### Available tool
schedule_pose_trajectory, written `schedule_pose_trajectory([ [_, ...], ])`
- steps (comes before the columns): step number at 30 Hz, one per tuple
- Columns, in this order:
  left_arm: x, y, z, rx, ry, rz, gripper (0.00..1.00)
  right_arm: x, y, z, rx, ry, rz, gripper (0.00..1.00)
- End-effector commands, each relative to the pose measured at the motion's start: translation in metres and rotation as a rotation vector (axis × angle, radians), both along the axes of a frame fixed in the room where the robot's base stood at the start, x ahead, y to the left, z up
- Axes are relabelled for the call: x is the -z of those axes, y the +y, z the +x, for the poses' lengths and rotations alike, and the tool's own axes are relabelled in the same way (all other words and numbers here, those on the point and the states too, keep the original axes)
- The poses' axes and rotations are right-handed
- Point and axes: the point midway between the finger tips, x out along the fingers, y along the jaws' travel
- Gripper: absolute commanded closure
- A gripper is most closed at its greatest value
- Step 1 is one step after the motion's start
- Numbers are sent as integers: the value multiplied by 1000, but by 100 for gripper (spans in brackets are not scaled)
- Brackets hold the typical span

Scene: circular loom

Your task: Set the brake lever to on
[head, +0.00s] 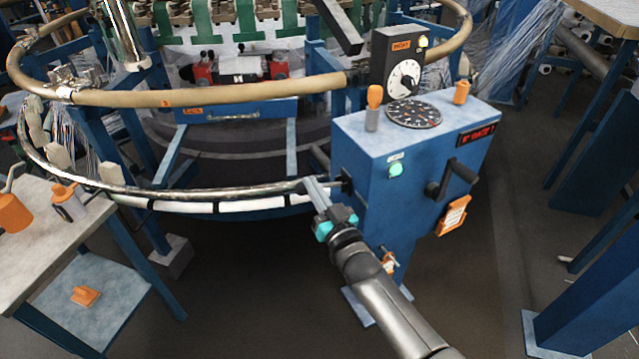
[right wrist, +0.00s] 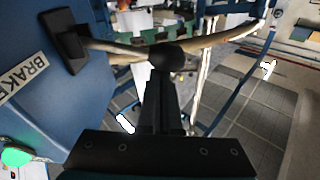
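The brake lever sits on the left side of the blue control box (head: 365,190). In the right wrist view its black mount (right wrist: 63,40) is beside a BRAKE label (right wrist: 22,80), and its thin arm runs right to a round black knob (right wrist: 172,55). My right gripper (head: 315,188) reaches up to the lever from below. Its fingers (right wrist: 163,105) look close together, with their tips at the knob. The knob hides the tips, so I cannot tell whether it is between them. In the head view the fingers cover most of the lever. My left gripper is not in view.
The box carries a dial (head: 405,78), a black crank (head: 455,178) and a green button (head: 395,170). A table (head: 40,235) stands left. Floor in front is clear.

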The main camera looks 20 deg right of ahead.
Motion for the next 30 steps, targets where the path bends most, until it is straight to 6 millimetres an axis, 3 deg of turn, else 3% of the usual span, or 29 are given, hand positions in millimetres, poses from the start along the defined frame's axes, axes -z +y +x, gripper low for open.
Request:
schedule_pose_trajectory([
  [1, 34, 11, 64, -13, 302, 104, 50, 19, 3, -1, 0, -2, -45, 100],
  [18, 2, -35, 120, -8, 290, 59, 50, 68, 8, -1, 5, -99, -532, 100],
  [25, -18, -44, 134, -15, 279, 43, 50, 76, 7, -1, 7, -124, -646, 100],
  [30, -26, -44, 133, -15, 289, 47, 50, 78, 6, 0, 6, -132, -690, 100],
])
